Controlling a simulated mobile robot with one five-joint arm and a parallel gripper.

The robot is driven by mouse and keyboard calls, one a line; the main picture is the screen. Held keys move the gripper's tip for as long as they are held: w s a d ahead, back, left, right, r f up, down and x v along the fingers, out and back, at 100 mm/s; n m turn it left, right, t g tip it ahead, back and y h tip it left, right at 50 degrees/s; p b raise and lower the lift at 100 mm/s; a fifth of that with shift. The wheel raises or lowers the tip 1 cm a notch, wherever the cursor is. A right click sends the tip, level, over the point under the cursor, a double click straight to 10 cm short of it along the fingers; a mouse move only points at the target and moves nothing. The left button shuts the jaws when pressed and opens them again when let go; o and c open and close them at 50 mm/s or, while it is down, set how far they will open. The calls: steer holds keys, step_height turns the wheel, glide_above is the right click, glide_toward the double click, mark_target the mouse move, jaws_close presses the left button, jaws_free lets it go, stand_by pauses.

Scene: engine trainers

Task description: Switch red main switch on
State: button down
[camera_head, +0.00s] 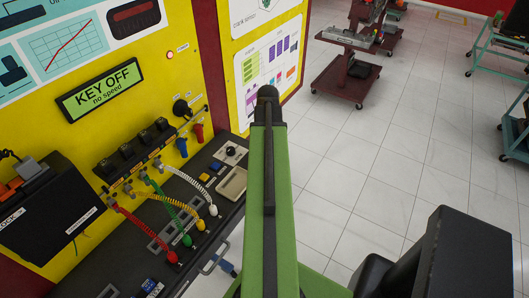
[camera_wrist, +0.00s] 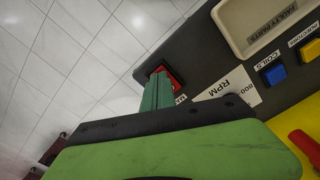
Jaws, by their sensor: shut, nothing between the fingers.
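The red main switch (camera_wrist: 174,76) shows in the wrist view, in a dark frame at the corner of the black control panel (camera_wrist: 213,50). My gripper (camera_wrist: 159,78) has its teal fingers shut and empty. Its tips overlap the switch in the picture and hide part of it. I cannot tell whether they touch it, nor which way the switch is set. In the head view my green arm stretches forward beside the panel, and I cannot make out the switch or the fingers.
The display (camera_head: 100,90) reads "KEY OFF, no speed". Coiled cables (camera_head: 186,180), a black knob (camera_head: 231,152) and a beige tray (camera_head: 232,183) sit on the panel. In the wrist view a blue button (camera_wrist: 274,74) and a yellow button (camera_wrist: 309,50) are nearby.

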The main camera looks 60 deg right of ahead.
step_height(320, 180, up, 6)
steer(key=p, duration=0.5)
steer(key=shift+r+p, duration=0.2)
steer(key=shift+p, duration=0.15)
